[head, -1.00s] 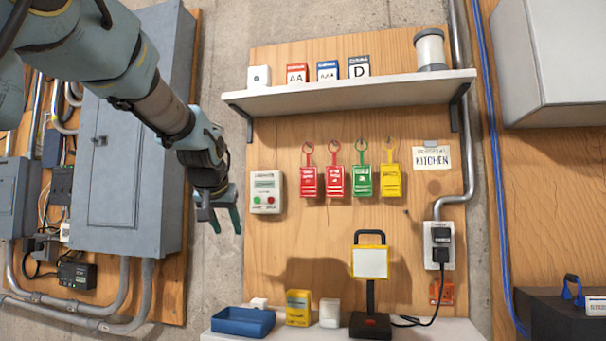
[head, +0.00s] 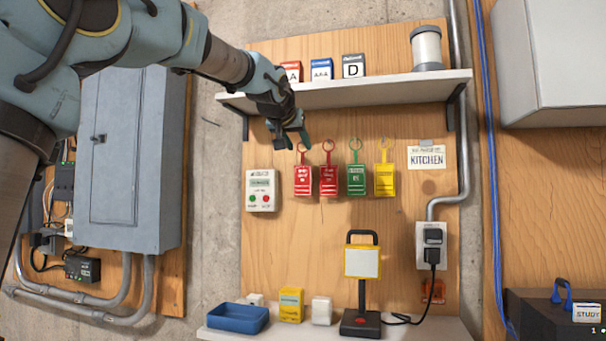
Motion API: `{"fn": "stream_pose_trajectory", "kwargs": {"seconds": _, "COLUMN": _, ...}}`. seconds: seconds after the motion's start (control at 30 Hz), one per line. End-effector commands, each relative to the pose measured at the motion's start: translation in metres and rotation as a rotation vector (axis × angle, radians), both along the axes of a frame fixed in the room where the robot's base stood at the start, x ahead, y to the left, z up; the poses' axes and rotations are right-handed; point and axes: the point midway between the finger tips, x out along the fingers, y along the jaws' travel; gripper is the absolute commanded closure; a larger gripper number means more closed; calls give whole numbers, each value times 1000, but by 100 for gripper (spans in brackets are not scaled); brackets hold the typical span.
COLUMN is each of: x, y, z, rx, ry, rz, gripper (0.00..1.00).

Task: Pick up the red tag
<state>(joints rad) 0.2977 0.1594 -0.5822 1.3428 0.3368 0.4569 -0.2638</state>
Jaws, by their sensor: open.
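Two red tags hang side by side on the wooden board, the left red tag (head: 303,180) and the right red tag (head: 328,180). Each has a red loop at its top, hung on a hook. My gripper (head: 295,143) is open and empty, pointing down, just above and slightly left of the left tag's loop. Whether it touches that loop I cannot tell. A green tag (head: 356,180) and a yellow tag (head: 384,180) hang to the right in the same row.
A white shelf (head: 350,92) with boxes and a jar (head: 426,48) is above the tags, close to my arm. A white control box (head: 260,191) is left of them. Below stand a blue tray (head: 238,318) and a lamp (head: 362,264). The board between tags and lamp is clear.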

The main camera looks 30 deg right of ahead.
Motion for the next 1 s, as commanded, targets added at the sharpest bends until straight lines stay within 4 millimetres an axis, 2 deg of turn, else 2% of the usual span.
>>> {"fn": "stream_pose_trajectory", "kwargs": {"seconds": 0.23, "x": 23, "y": -23, "z": -13, "rx": 2, "ry": 3, "rz": -2, "gripper": 52}}
{"fn": "stream_pose_trajectory", "kwargs": {"seconds": 0.53, "x": 27, "y": -26, "z": -17, "rx": 0, "ry": 1, "rz": -1, "gripper": 52}}
{"fn": "stream_pose_trajectory", "kwargs": {"seconds": 0.93, "x": 26, "y": -26, "z": -17, "rx": 1, "ry": 1, "rz": 0, "gripper": 96}}
{"fn": "stream_pose_trajectory", "kwargs": {"seconds": 1.0, "x": 26, "y": -26, "z": -17, "rx": 1, "ry": 1, "rz": 0, "gripper": 100}}
